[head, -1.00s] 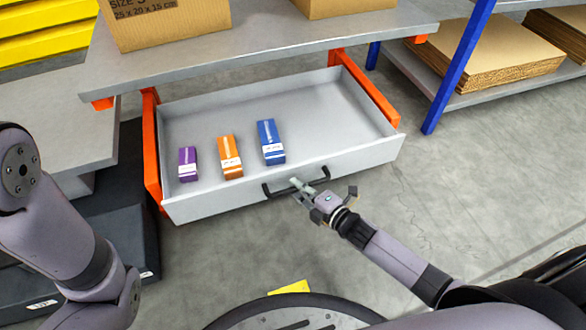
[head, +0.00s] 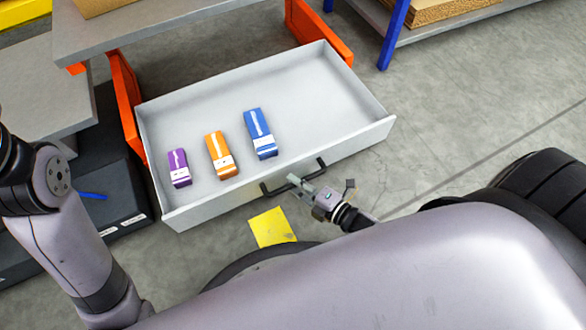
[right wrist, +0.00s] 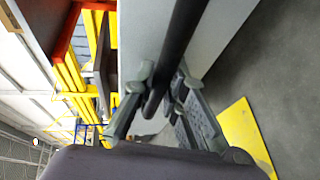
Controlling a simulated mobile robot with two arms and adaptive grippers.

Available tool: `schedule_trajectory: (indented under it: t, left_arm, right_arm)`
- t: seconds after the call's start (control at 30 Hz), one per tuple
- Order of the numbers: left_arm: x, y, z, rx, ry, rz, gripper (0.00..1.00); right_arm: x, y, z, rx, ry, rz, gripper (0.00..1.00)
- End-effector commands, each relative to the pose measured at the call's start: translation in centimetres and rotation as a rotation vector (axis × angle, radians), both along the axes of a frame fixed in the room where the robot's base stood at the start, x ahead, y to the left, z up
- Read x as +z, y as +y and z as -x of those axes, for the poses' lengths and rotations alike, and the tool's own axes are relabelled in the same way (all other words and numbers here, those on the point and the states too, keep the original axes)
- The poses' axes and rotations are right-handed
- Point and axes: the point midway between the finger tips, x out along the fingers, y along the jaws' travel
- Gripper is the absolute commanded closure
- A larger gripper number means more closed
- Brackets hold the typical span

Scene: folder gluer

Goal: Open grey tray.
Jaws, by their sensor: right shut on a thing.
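The grey tray (head: 190,213) is a wide drawer under the workbench, pulled well out between two orange side rails. Its black bar handle (head: 316,166) is on the front face. My right gripper (head: 298,184) is shut on the handle; the right wrist view shows the dark bar (right wrist: 172,60) between its fingers (right wrist: 157,90). Purple (head: 179,168), orange (head: 220,155) and blue (head: 260,134) boxes lie in the tray's left and middle part. My left arm is at the left edge, but its gripper is out of view.
The grey workbench top (head: 170,25) is above the tray's back. A blue shelf post (head: 393,35) stands at the upper right. A yellow floor patch (head: 271,227) lies in front of the tray. The floor to the right is clear.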

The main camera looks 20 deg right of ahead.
Motion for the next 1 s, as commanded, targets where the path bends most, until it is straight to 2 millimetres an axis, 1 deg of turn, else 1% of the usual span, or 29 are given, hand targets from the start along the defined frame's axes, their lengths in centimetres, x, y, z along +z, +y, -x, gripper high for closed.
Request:
schedule_trajectory:
  t: [0.17,0.47,0.5,0.8,1.0]
  left_arm:
    - [-0.09,0.0,-0.15,0.0,0.007,0.0,0.6]
    - [-0.14,-0.02,-0.17,0.0,0.008,0.0,0.6]
    - [-0.14,-0.02,-0.17,0.0,0.008,0.0,0.6]
    - [-0.13,-0.03,-0.19,0.0,0.008,0.0,0.6]
    - [-0.13,-0.03,-0.19,0.0,0.008,0.0,0.6]
  right_arm:
    - [-0.02,-0.07,0.32,-0.001,0.002,-0.001,1.0]
    - [-0.05,-0.07,0.32,-0.001,0.002,-0.001,1.0]
    - [-0.05,-0.07,0.32,-0.001,0.002,-0.001,0.87]
    - [-0.01,-0.05,0.29,-0.001,0.0,0.0,0.67]
    - [0.01,-0.04,0.27,0.0,0.0,0.0,0.67]
